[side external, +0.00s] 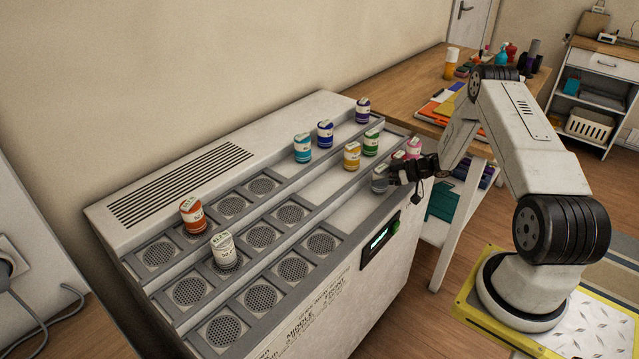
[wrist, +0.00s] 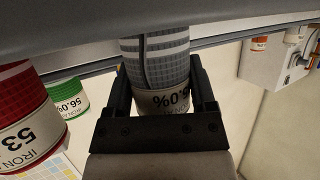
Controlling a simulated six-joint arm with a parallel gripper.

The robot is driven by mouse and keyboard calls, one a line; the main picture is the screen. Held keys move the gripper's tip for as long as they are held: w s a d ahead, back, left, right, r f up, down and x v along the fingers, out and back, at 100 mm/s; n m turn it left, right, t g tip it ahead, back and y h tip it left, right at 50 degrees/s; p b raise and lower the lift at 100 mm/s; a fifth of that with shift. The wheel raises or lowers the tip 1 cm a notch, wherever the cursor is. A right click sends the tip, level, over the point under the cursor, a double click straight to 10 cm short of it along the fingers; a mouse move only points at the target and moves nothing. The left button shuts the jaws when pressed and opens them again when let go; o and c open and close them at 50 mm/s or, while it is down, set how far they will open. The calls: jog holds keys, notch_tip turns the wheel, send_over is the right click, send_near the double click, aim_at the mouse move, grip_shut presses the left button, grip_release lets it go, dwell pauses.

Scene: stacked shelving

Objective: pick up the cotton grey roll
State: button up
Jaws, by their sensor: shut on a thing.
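The grey roll (side external: 379,183) stands on the front step of the stacked shelving, near its right end. In the wrist view the grey roll (wrist: 160,65) sits between the two black fingers, with a grid pattern and a white label reading upside down. My gripper (side external: 393,174) reaches in from the right and is shut on the grey roll. In the wrist view my gripper (wrist: 163,95) has one finger on each side of it. I cannot tell whether the roll is clear of the shelf.
A red roll (wrist: 24,110) and a green roll (wrist: 66,98) are close on the left in the wrist view. Pink roll (side external: 414,147), yellow roll (side external: 352,157) and green roll (side external: 371,143) stand behind the gripper. Orange roll (side external: 192,215) and white roll (side external: 223,250) stand at the left.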

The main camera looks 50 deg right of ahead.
jog(key=shift+r, duration=0.7)
jog(key=s+a+r, duration=0.7)
jog(key=s+r, duration=0.4)
jog(key=s, duration=0.1)
dwell(0.4)
